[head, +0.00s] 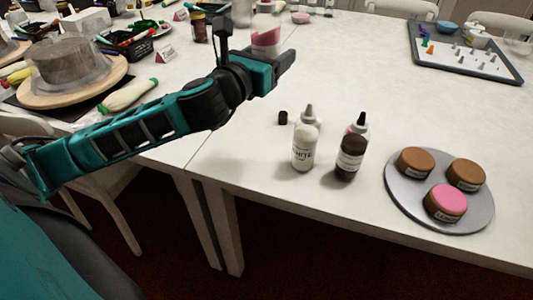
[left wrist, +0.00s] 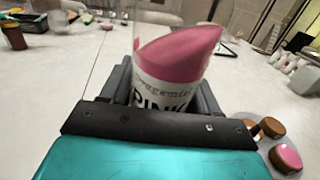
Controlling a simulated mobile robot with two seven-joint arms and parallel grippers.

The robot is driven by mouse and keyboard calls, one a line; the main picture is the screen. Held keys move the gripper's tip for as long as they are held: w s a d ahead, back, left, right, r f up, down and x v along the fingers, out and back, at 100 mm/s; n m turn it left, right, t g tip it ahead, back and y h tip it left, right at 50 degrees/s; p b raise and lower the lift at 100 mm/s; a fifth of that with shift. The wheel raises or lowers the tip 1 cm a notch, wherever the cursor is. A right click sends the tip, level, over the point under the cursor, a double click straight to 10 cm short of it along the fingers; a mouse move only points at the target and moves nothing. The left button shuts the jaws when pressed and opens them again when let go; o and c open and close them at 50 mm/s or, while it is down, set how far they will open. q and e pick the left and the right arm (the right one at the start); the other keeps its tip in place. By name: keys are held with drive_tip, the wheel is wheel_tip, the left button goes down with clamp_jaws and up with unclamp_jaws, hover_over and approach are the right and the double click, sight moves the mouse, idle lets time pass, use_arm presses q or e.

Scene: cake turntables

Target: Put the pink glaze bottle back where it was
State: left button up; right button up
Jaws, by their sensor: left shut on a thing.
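The pink glaze bottle (head: 265,42) is clear with pink glaze inside and a white label. My left gripper (head: 277,62) is shut on it, over the far part of the table. The left wrist view shows the bottle (left wrist: 172,60) between the fingers, its pink contents slanting; its top is cut off there. I cannot tell whether its base touches the table. A white glaze bottle (head: 305,147) and a dark brown glaze bottle (head: 350,153) stand upright on the near table, with a small dark cap (head: 283,117) behind them. My right gripper is not in view.
A grey round board (head: 402,208) at the right holds three small round cakes, one pink-topped. A tray (head: 510,76) of piping tips lies at the back right. A cake turntable (head: 112,83) and a piping bag (head: 127,95) are at the left. The table's middle is clear.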

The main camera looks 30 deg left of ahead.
use_arm(q)
wheel_tip(320, 180, down, 15)
drive_tip(key=b, duration=0.7)
drive_tip(key=shift+f+b, duration=0.1)
drive_tip(key=shift+b, duration=0.25)
drive_tip(key=shift+f, duration=0.45)
wheel_tip(320, 180, down, 4)
drive_tip(key=b, duration=0.2)
drive_tip(key=shift+r+b, duration=0.2)
drive_tip(key=shift+b, duration=0.1)
drive_tip(key=shift+f, duration=0.1)
drive_tip(key=o, duration=0.3)
drive_tip(key=shift+f, duration=0.1)
drive_tip(key=o, duration=0.5)
